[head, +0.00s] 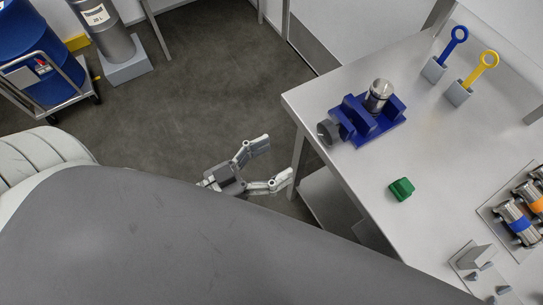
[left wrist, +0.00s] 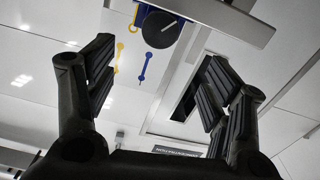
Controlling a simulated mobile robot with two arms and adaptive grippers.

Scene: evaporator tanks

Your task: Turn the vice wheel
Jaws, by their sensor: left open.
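The blue vice (head: 362,128) stands near the table's far left edge, with a steel cylinder (head: 378,94) upright in it. Its dark grey vice wheel (head: 327,131) faces the table's left edge. In the left wrist view, the wheel (left wrist: 161,29) shows as a dark disc at the top, seen beyond the fingers. My left gripper (head: 277,161) is open and empty, left of the table edge and apart from the wheel. Both its fingers also show in the left wrist view (left wrist: 160,80), spread wide with nothing between them. My right gripper is not in view.
The white table (head: 350,88) carries a green block (head: 401,189) and blue (head: 455,44) and yellow (head: 483,65) ring-handled tools in grey holders. The floor (head: 210,90) left of the table is clear; a blue drum (head: 35,50) stands far left.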

